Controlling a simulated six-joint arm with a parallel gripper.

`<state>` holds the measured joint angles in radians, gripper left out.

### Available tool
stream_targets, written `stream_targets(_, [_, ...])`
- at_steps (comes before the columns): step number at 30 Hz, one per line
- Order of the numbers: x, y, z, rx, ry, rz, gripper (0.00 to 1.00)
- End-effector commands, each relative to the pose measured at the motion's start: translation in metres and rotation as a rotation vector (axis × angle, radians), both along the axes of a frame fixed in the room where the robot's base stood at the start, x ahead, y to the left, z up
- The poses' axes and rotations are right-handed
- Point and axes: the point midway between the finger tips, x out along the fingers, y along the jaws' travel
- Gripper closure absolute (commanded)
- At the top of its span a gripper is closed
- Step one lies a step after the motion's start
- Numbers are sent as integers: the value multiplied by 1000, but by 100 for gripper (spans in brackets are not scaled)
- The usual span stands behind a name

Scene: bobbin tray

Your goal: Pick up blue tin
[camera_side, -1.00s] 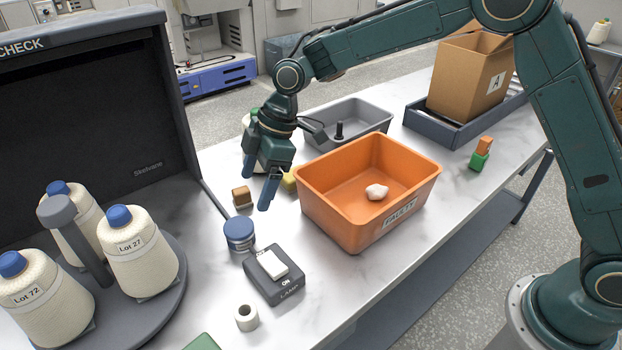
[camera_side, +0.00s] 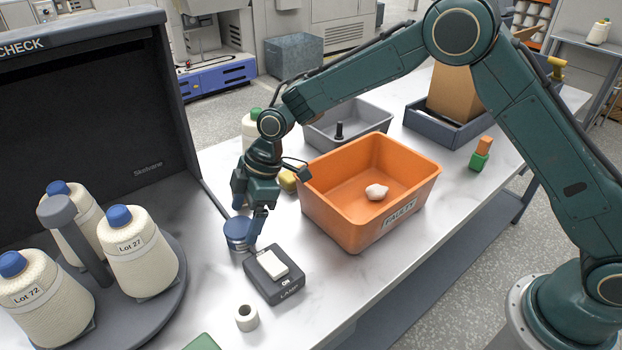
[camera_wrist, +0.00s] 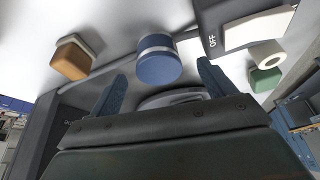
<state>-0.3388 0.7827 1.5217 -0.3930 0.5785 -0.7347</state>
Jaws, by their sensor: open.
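The blue tin (camera_side: 237,233) is a small round tin with a pale band, standing on the marble table left of the lamp switch box. In the side view my gripper (camera_side: 246,222) is just above and around it, and its fingers partly cover it. In the wrist view the tin (camera_wrist: 158,62) lies ahead, between the two blue fingertips (camera_wrist: 161,72). The fingers are apart and the gripper is open and empty. I cannot tell whether a finger touches the tin.
The dark lamp switch box (camera_side: 276,276) stands close on the tin's right. A white ring (camera_side: 246,318) lies in front. An orange "FAULTY" bin (camera_side: 330,215) is to the right, and yarn cones on a round stand (camera_side: 165,305) to the left. A wooden block (camera_wrist: 72,60) sits nearby.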

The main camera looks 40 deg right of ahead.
Motion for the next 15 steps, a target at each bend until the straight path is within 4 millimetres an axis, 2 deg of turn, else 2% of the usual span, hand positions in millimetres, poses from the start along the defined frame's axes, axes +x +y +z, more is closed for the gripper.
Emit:
stream_targets(9, [5,14,-32,-1,2,2,18])
stream_targets(15, [7,18,-42,0,0,0,18])
